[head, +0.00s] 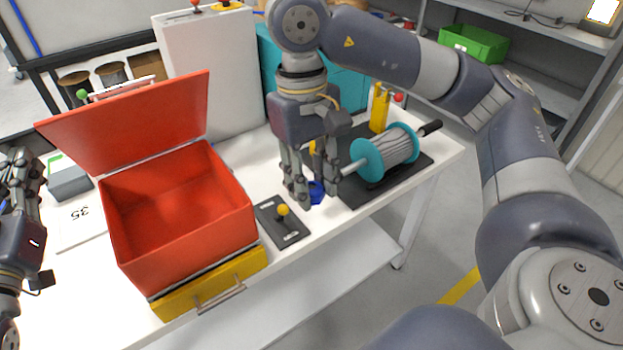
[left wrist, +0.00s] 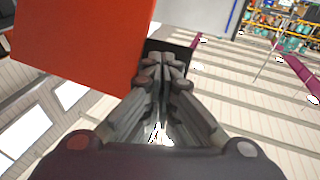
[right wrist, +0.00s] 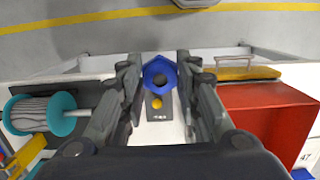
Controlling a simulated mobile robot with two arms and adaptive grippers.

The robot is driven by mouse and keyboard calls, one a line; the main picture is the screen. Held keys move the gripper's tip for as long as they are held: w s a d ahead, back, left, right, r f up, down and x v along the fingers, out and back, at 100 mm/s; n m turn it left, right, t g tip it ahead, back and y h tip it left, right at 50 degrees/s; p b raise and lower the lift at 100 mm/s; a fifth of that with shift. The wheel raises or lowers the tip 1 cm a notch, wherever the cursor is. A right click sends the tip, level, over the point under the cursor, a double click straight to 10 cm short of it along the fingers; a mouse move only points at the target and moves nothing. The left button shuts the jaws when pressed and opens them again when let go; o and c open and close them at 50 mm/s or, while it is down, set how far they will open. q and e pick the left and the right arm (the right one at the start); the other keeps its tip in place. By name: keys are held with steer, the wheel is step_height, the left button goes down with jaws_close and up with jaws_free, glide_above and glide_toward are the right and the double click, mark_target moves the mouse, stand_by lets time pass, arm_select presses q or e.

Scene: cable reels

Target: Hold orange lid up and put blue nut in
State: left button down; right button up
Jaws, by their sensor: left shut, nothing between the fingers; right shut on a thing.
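The orange-red lid (head: 140,120) stands raised and tilted at the back of the open red box (head: 180,250); the visible inside of the box looks empty. The lid's flat face also fills the upper left of the left wrist view (left wrist: 80,40). My left gripper (head: 22,160) is shut and empty, left of the lid; whether it touches the lid I cannot tell. Its closed fingers show in the left wrist view (left wrist: 162,70). My right gripper (head: 312,190) is shut on the blue nut (right wrist: 159,73), right of the box. Fingers partly hide the nut in the head view.
A black plate with a yellow-knobbed lever (head: 282,211) lies between the box and my right gripper. A cable reel with cyan flanges (head: 366,160) sits on a dark base at right. A white cabinet (head: 210,75) stands behind the box. A yellow drawer (head: 210,283) is below it.

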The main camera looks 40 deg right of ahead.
mark_target(15, 143)
arm_select(q)
steer(key=shift+w+r, duration=0.7)
steer(key=shift+w, duration=0.3)
steer(key=shift+w+r, duration=0.65)
steer(key=shift+w, duration=0.35)
steer(key=shift+f, duration=0.1)
arm_select(e)
steer(key=w+a+f+m+t+y, duration=0.1)
steer(key=w+a+f+m, duration=0.1)
steer(key=w+a+m, duration=1.55)
steer(key=shift+m, duration=0.25)
steer(key=shift+d+f, duration=0.2)
steer(key=shift+f, duration=3.25)
steer(key=shift+d+f, duration=0.15)
steer(key=shift+f, duration=3.3)
steer(key=o, duration=0.8)
